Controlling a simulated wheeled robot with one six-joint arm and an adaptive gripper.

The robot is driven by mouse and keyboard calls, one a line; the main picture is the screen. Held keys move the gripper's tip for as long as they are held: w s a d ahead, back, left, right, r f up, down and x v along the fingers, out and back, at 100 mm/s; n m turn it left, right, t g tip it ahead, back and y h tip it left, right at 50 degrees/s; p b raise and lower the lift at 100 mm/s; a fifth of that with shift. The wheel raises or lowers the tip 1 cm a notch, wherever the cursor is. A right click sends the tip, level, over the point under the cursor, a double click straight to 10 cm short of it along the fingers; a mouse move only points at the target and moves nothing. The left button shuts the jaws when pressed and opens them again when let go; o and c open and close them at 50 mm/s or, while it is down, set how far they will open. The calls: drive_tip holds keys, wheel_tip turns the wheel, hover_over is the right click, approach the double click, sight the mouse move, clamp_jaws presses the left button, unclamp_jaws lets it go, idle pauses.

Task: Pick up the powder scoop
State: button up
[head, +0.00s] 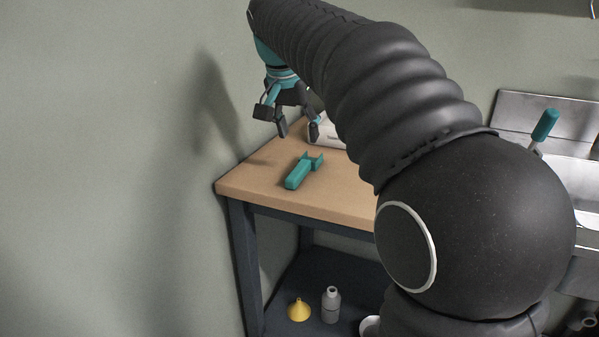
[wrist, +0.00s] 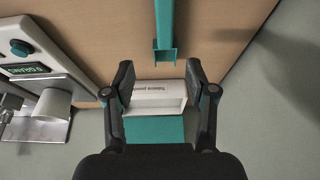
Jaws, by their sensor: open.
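A teal tool (head: 303,171), which I take to be the powder scoop, lies on the wooden tabletop near its left end. Its long body points to the front and its pronged end to the back. In the wrist view its long teal bar (wrist: 165,22) enters from the top and ends just beyond my fingertips. My gripper (head: 299,132) is open and empty, above and behind the tool; it also shows in the wrist view (wrist: 158,82). A white box with a printed label (wrist: 158,92) and a teal piece (wrist: 155,129) show between the fingers.
A device with a green display (wrist: 25,68) and a white cup (wrist: 52,108) stand left in the wrist view. The wooden table (head: 255,190) adjoins the wall. A yellow funnel (head: 299,309) and grey bottle (head: 331,305) stand on the lower shelf. A teal-handled tool (head: 545,125) is at right.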

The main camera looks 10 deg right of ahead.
hover_over(301, 164)
drive_tip(key=s, duration=0.2)
drive_tip(key=f, duration=0.5)
drive_tip(key=shift+s+a, duration=0.15)
drive_tip(key=shift+a, duration=0.1)
drive_tip(key=x, duration=0.4)
drive_tip(key=shift+a+b, duration=0.35)
drive_tip(key=shift+w+d+f, duration=0.2)
drive_tip(key=shift+w+f, duration=0.25)
drive_tip(key=shift+f, duration=0.2)
clamp_jaws()
